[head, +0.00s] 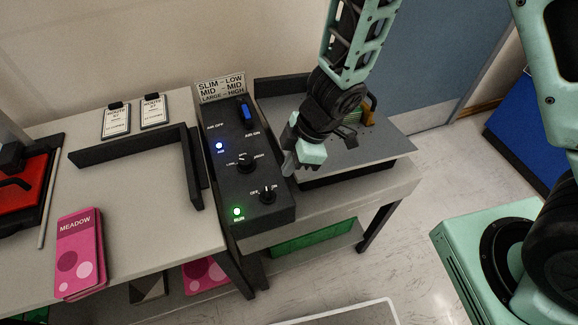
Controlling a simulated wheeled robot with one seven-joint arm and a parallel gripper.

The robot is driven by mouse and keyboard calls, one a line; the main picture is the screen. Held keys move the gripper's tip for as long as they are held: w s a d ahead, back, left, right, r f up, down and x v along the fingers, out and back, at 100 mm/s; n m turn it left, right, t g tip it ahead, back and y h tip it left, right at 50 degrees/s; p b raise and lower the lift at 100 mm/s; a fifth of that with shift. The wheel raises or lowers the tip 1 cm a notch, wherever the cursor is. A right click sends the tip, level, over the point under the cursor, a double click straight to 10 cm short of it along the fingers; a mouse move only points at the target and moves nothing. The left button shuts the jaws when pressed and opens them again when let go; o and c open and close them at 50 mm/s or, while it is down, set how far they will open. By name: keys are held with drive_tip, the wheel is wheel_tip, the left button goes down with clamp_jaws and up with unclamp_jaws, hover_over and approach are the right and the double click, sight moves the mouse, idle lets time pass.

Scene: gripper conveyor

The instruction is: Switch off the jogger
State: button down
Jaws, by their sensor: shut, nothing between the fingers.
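The jogger (375,150) is a grey tilted plate on a dark base, standing right of the black control box (262,222). The box carries a blue air switch (246,112), a lit blue lamp (219,146), a low-mid-high knob (245,160), an OFF/ON knob (267,196) and a lit green lamp (237,211). The OFF/ON knob's exact setting is too small to tell. My gripper (288,171) is shut and empty, pointing down by the box's right edge, above and right of the OFF/ON knob in the picture. It appears apart from both knobs.
A sign (220,88) reading slim-low, mid-mid, large-high stands behind the box. A dark L-shaped fence (195,170), a pink MEADOW stack (80,255) and two route cards (116,120) are on the left table. A green crate (312,238) sits on the shelf below.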

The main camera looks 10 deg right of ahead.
sight(272, 194)
drive_tip(key=b+x, duration=0.1)
drive_tip(key=x, duration=0.6)
drive_tip(key=shift+f+b, duration=0.15)
drive_tip(key=shift+b, duration=0.25)
